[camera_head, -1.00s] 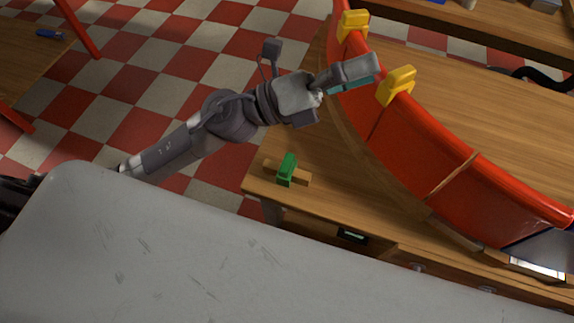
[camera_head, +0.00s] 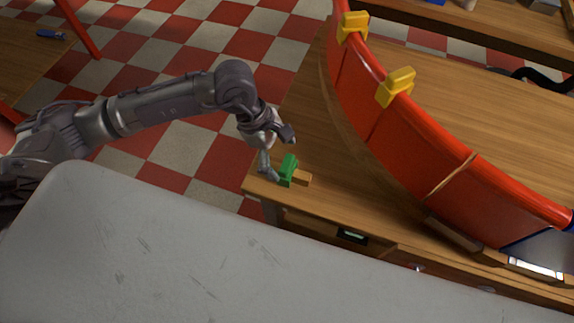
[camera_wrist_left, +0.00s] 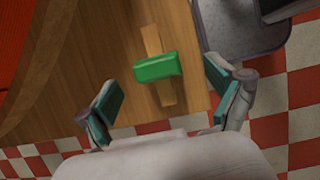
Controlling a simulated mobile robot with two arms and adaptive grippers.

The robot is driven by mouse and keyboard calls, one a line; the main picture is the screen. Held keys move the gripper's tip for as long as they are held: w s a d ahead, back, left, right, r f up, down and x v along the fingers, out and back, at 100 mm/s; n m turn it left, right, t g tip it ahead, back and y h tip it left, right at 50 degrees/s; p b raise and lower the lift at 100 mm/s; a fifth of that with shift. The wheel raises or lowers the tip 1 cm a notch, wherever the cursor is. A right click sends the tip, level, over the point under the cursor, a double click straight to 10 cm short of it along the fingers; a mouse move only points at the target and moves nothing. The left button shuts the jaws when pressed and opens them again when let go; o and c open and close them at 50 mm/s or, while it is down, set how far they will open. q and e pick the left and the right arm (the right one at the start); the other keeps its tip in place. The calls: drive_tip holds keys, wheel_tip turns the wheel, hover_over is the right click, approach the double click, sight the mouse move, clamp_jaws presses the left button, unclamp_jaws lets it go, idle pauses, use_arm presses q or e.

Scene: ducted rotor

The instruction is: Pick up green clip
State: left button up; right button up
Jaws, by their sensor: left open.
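The green clip (camera_head: 287,169) sits on a small wooden block (camera_head: 302,178) near the front left corner of the wooden table. In the left wrist view the green clip (camera_wrist_left: 158,66) lies across the wooden strip (camera_wrist_left: 153,42), ahead of the fingers and between their lines. My left gripper (camera_head: 277,157) is open and just behind and left of the clip, with its fingers spread. In the left wrist view the left gripper (camera_wrist_left: 165,108) shows teal pads on both sides and nothing between them. My right gripper is not in view.
A red curved duct (camera_head: 420,150) with two yellow clips (camera_head: 397,86) stands on the table (camera_head: 470,120) to the right. A large grey surface (camera_head: 200,260) fills the foreground. Drawers show below the table's front edge.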

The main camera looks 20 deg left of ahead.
sight(288, 163)
use_arm(q)
drive_tip(key=shift+w+p+x, duration=0.15)
drive_tip(key=shift+p+x, duration=0.1)
drive_tip(key=shift+x, duration=1.4)
drive_tip(key=shift+w+p+x, duration=0.1)
drive_tip(key=shift+p+x, duration=0.15)
drive_tip(key=shift+x, duration=1.4)
drive_tip(key=shift+a, duration=0.1)
drive_tip(key=c, duration=1.2)
drive_tip(key=shift+r, duration=0.6)
wheel_tip(288, 163, up, 3)
drive_tip(key=shift+w+b, duration=0.1)
drive_tip(key=shift+b, duration=0.25)
drive_tip(key=d+r, duration=1.1)
drive_tip(key=shift+d+r+p, duration=0.3)
drive_tip(key=shift+d+r, duration=0.05)
drive_tip(key=shift+r, duration=0.05)
